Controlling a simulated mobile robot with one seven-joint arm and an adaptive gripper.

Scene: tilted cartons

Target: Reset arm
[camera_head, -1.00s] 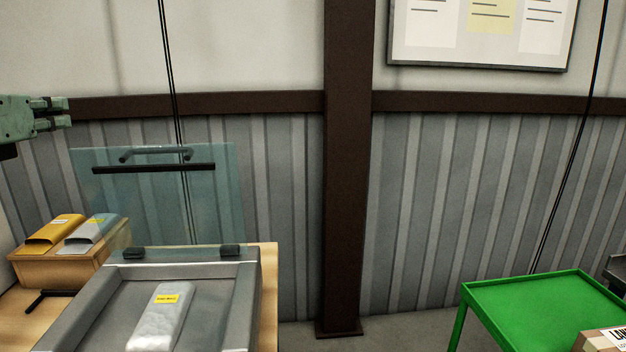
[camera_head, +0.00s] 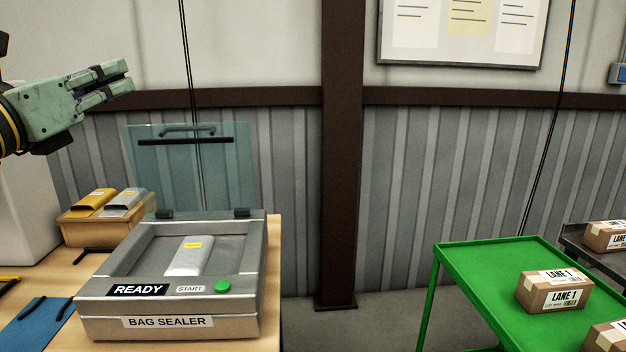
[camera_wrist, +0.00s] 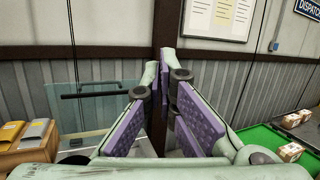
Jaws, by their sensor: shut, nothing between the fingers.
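My gripper (camera_head: 129,77) is at the upper left of the head view, raised in the air and pointing right. It is above and left of the bag sealer. Its fingers are close together with nothing between them. In the wrist view my gripper (camera_wrist: 165,65) shows its purple finger pads, with the tips together and the wall behind them. It touches nothing that I can see.
A bag sealer (camera_head: 95,305) marked READY has its clear lid raised and a silver pouch (camera_head: 191,256) inside. A wooden box (camera_head: 88,230) holds two pouches. A green table (camera_head: 470,270) carries LANE 1 cartons (camera_head: 555,292). Floor separates the two tables.

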